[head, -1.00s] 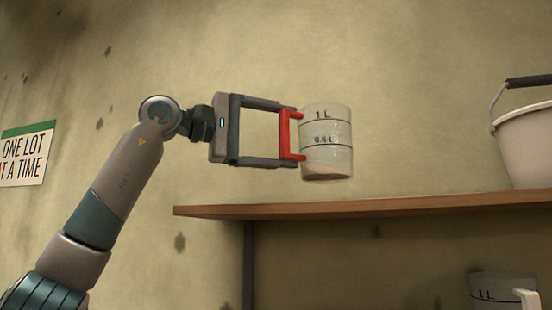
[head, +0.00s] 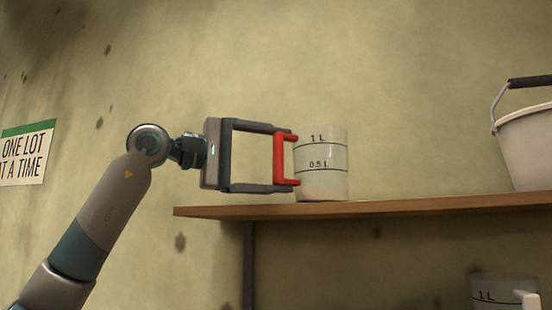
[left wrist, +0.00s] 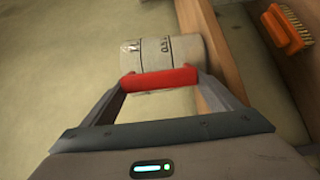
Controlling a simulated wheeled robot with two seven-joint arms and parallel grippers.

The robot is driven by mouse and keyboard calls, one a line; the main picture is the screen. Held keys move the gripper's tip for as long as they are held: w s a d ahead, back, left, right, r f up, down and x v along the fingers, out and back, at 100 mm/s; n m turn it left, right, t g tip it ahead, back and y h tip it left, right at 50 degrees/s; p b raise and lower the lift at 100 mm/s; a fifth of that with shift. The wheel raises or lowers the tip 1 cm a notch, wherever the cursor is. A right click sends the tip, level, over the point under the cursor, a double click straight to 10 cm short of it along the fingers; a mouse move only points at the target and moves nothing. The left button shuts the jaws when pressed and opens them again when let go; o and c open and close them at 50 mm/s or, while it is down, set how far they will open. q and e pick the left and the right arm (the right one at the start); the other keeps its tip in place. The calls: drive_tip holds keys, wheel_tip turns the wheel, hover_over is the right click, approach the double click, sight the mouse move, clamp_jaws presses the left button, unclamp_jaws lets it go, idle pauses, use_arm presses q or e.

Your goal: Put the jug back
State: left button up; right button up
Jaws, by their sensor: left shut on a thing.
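The clear jug (head: 322,165) has 1 L and 0.5 L marks, a red handle (head: 279,160) and something pale in its bottom. It is upright at the wooden shelf (head: 400,205), its base at about the height of the shelf's top. I cannot tell for sure whether it touches the board. My left gripper (head: 289,158) comes from the left and is shut on the red handle. The left wrist view also shows the jug (left wrist: 165,55) beyond the red handle (left wrist: 160,80) between my fingers. My right gripper is not in view.
A white bucket (head: 525,145) with a dark grip stands on the shelf at the right. A second marked jug (head: 490,291) with a white handle is below the shelf. An orange brush (left wrist: 287,27) lies beyond the board in the left wrist view. The shelf between jug and bucket is clear.

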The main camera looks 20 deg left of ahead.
use_arm(q)
drive_tip(key=shift+s+f, duration=0.1)
drive_tip(key=shift+f, duration=0.05)
drive_tip(key=o, duration=1)
drive_tip(key=shift+s+a, duration=0.25)
drive_tip(key=shift+a, duration=0.05)
drive_tip(key=b+v, duration=0.3)
drive_tip(key=v, duration=0.8)
drive_tip(key=shift+b, duration=0.3)
